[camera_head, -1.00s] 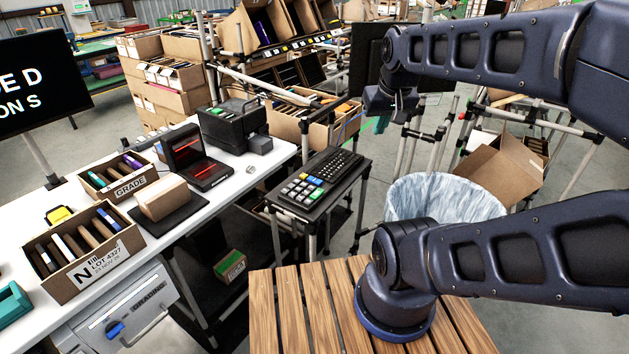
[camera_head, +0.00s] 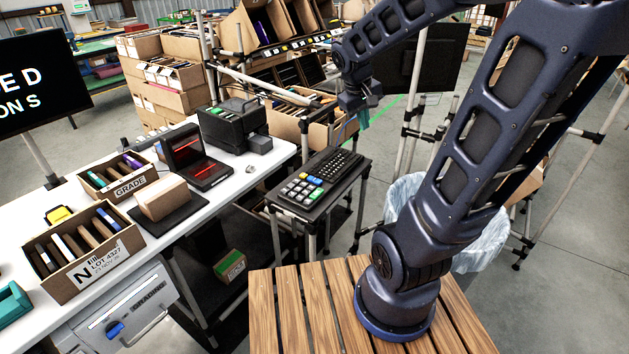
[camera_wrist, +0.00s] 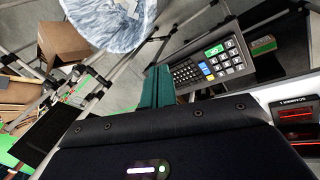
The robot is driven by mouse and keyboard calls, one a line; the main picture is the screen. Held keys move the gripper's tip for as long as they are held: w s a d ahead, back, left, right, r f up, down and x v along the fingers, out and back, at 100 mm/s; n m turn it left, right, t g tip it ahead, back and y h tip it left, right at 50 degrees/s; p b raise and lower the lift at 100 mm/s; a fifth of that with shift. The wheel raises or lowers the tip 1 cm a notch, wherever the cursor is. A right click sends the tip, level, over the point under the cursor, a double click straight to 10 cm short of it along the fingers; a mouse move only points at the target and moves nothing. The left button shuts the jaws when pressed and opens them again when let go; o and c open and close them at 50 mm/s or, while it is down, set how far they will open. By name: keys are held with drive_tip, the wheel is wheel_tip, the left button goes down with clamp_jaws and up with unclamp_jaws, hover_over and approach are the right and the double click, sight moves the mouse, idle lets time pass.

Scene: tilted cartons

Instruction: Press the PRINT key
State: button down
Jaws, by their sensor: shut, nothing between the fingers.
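A dark keyboard (camera_head: 318,186) with a pad of large white, blue, green and yellow keys lies on a small stand beside the white bench. In the wrist view the keyboard (camera_wrist: 210,62) is beyond the fingertips, with a wide green key (camera_wrist: 214,50) near its number keys. Key lettering is too small to read, so I cannot tell which key is PRINT. My gripper (camera_head: 364,117) is above and behind the keyboard's far right end, apart from it. Its teal fingers (camera_wrist: 157,86) are shut and empty in the wrist view.
The white bench (camera_head: 225,180) at left holds a black printer-like box (camera_head: 232,125), a red-lit scanner (camera_head: 197,160) and cartons of items. A bin with a clear liner (camera_head: 480,255) stands right of the stand. Metal pipe racks stand behind.

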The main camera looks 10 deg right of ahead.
drive_tip(key=w+a+f+n+h, duration=0.35)
drive_tip(key=w+f, duration=0.45)
drive_tip(key=w, duration=0.3)
drive_tip(key=n+t+h, duration=0.1)
drive_tip(key=n+h, duration=0.1)
drive_tip(key=n, duration=0.4)
hover_over(312, 180)
wheel_tip(312, 180, down, 13)
drive_tip(key=shift+f, duration=0.1)
drive_tip(key=shift+f, duration=4.4)
drive_tip(key=shift+f, duration=0.15)
drive_tip(key=shift+f, duration=0.25)
